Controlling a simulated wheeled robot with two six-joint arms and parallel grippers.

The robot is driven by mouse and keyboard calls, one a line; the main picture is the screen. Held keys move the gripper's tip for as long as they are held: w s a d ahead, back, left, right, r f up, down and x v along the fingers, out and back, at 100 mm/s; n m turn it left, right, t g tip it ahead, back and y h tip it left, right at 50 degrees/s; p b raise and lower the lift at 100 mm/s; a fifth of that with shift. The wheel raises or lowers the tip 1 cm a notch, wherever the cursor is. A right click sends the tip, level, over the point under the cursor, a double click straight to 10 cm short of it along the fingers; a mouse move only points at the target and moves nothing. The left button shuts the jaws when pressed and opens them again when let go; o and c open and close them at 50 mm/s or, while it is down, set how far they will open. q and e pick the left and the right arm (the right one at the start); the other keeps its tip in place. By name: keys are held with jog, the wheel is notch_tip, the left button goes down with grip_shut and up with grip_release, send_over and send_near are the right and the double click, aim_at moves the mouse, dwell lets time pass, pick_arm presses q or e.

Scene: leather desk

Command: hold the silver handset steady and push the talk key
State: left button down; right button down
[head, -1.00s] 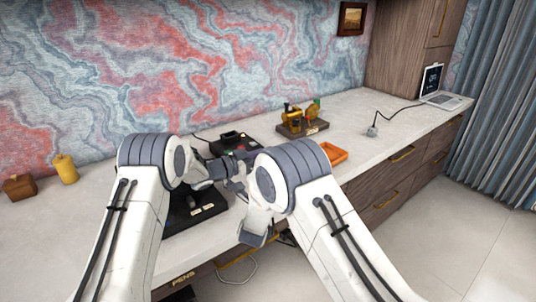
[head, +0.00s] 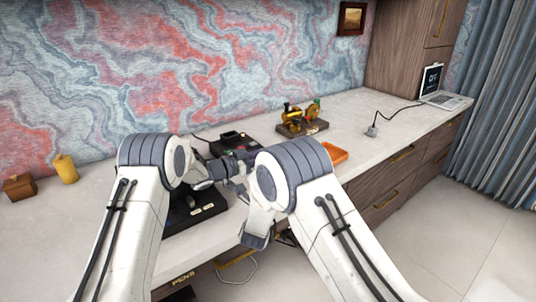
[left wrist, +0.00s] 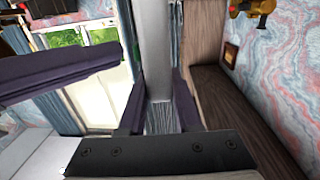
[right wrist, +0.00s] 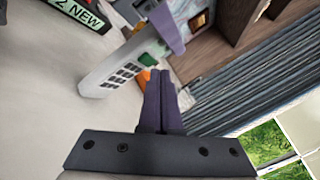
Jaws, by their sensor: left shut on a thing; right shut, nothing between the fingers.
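The silver handset (right wrist: 122,72) shows its dark number keys in the right wrist view. My left gripper (left wrist: 157,90) is shut on the handset, which shows edge-on as a grey bar (left wrist: 158,40) between its fingers in the left wrist view. My right gripper (right wrist: 158,78) is shut and empty, its fingertips close to the handset's keypad side. I cannot tell whether they touch it, and I cannot make out the talk key. In the head view my arms mostly hide the handset and both grippers.
A black device (head: 232,141) stands on the pale desk (head: 110,215) behind my grippers, and a black base (head: 195,212) lies below them. An orange tray (head: 334,153) and a brass model (head: 302,118) sit to the right. The desk's left part is mostly clear.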

jog(key=s+d, duration=0.3)
jog(key=s, duration=0.2)
dwell(0.4)
jog(key=shift+d, duration=0.1)
pick_arm(q)
jog(key=c, duration=0.5)
grip_release()
